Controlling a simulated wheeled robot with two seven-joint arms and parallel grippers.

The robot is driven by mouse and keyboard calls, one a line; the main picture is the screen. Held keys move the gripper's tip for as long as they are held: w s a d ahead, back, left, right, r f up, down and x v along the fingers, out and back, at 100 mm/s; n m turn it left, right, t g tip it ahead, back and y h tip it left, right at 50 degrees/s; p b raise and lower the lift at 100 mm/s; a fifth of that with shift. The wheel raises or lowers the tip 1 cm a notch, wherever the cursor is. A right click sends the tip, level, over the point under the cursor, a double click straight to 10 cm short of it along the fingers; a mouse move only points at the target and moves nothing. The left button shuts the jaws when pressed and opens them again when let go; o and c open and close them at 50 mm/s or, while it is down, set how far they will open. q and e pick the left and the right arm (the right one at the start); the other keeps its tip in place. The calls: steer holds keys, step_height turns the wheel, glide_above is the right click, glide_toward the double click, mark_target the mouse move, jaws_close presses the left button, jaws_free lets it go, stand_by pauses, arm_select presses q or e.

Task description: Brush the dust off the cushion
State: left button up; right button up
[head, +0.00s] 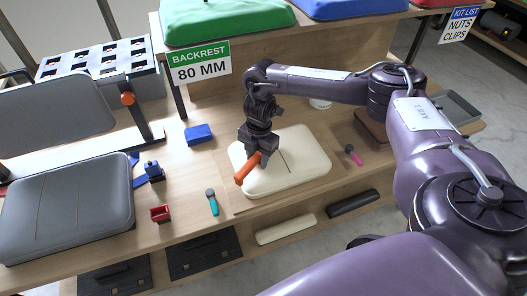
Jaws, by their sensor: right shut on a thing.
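The cream cushion (305,160) lies flat on a thin wooden board (240,204) in the middle of the bench. A thin dark line runs across its top; I cannot make out any dust. My right gripper (257,155) points down over the left part of the cushion, shut on an orange tool (246,169). The tool is tilted and its orange end sticks out toward the front left. I cannot tell whether it touches the cushion, and its working end is hidden. My left gripper is out of view.
A grey seat cushion (65,205) and backrest (55,118) stand at the left. A blue block (198,134), red holder (160,213), teal-handled tool (212,202) and pink-handled tool (353,154) lie around the board. A BACKREST sign (197,63) hangs from the shelf above.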

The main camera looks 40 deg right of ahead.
steer(key=shift+w+a, duration=0.2)
steer(key=shift+a, duration=0.7)
steer(key=shift+w+a, duration=0.25)
steer(key=shift+a, duration=0.6)
steer(key=shift+w+a, duration=0.2)
steer(key=shift+a, duration=0.7)
steer(key=shift+w+a, duration=0.25)
steer(key=shift+a, duration=0.7)
steer(key=shift+w+a, duration=0.2)
steer(key=shift+a, duration=0.8)
steer(key=shift+w+a, duration=0.25)
steer(key=shift+a, duration=0.7)
step_height(320, 180, up, 9)
steer(key=p, duration=0.7)
steer(key=shift+p, duration=0.3)
